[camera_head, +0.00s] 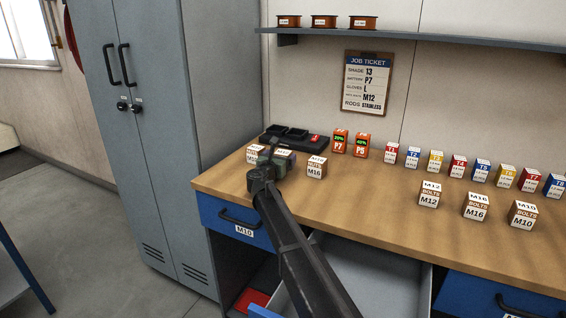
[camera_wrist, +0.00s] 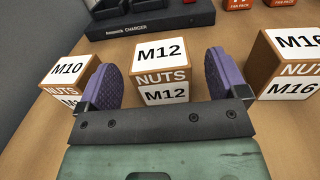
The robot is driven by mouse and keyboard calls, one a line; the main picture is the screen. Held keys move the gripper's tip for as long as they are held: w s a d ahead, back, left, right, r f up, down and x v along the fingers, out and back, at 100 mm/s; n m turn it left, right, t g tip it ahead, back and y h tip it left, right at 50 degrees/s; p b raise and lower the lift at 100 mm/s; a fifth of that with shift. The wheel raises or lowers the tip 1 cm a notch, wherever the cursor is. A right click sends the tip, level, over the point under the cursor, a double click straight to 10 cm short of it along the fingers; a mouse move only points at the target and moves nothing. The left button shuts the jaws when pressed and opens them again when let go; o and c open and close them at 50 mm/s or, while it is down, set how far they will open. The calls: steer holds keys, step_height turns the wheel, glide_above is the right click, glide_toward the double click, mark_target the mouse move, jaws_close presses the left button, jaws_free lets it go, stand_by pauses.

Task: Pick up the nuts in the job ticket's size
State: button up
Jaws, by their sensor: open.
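The job ticket (camera_head: 367,82) hangs on the wall and its nuts line reads M12. In the wrist view the M12 nuts box (camera_wrist: 161,73), brown and white, stands on the bench between the two purple pads of my open gripper (camera_wrist: 161,82). Small gaps show between pads and box. The M10 nuts box (camera_wrist: 66,76) is left of it and the M16 nuts box (camera_wrist: 292,65) is right. In the head view my gripper (camera_head: 270,165) partly covers the M12 nuts box. The M16 nuts box (camera_head: 317,167) stands clear to its right.
Bolts boxes (camera_head: 429,194) and several small coloured boxes (camera_head: 436,160) stand to the right. A drawer (camera_head: 365,275) is open below the bench.

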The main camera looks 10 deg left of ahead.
mark_target(283, 152)
steer(key=x, duration=0.3)
steer(key=shift+w, duration=0.1)
steer(key=c, duration=1.3)
steer(key=shift+r, duration=0.1)
step_height(283, 152, up, 20)
steer(key=p, duration=2)
